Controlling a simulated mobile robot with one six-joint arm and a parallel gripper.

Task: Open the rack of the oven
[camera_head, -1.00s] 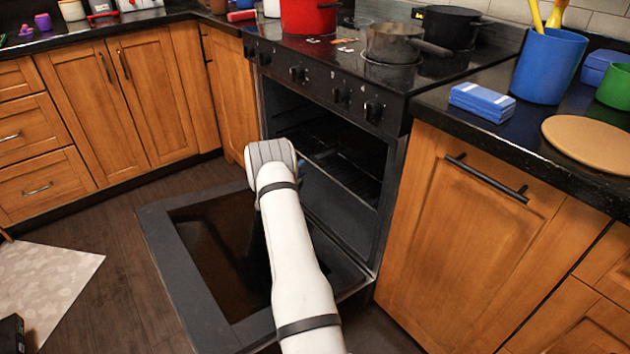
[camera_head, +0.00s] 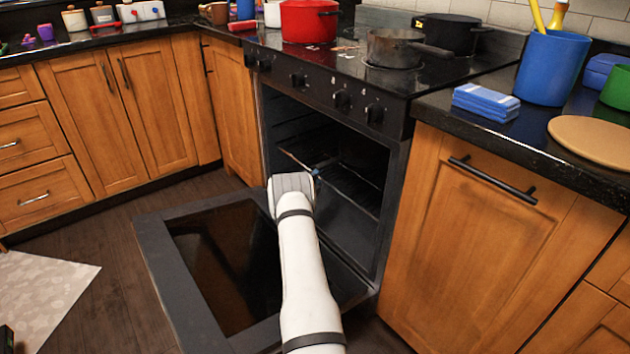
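The oven (camera_head: 335,165) stands below the stovetop, and its door (camera_head: 165,260) is folded down flat toward the floor. The wire rack (camera_head: 358,188) is inside the dark cavity, and its left part is partly hidden by my arm. My white arm (camera_head: 300,265) reaches over the open door to the cavity mouth. A small bluish part of my gripper (camera_head: 316,172) shows just beyond the arm's end, near the rack. The fingers are mostly hidden, so I cannot tell whether they are open or touching the rack. A thin pale strip runs up-left from there; I cannot tell what it is.
Wooden cabinets (camera_head: 120,115) flank the oven on the left, and another cabinet (camera_head: 480,240) on the right. A red pot (camera_head: 308,20) and a grey pan (camera_head: 393,48) are on the stovetop. A pale rug (camera_head: 40,300) lies at lower left. Floor left of the door is clear.

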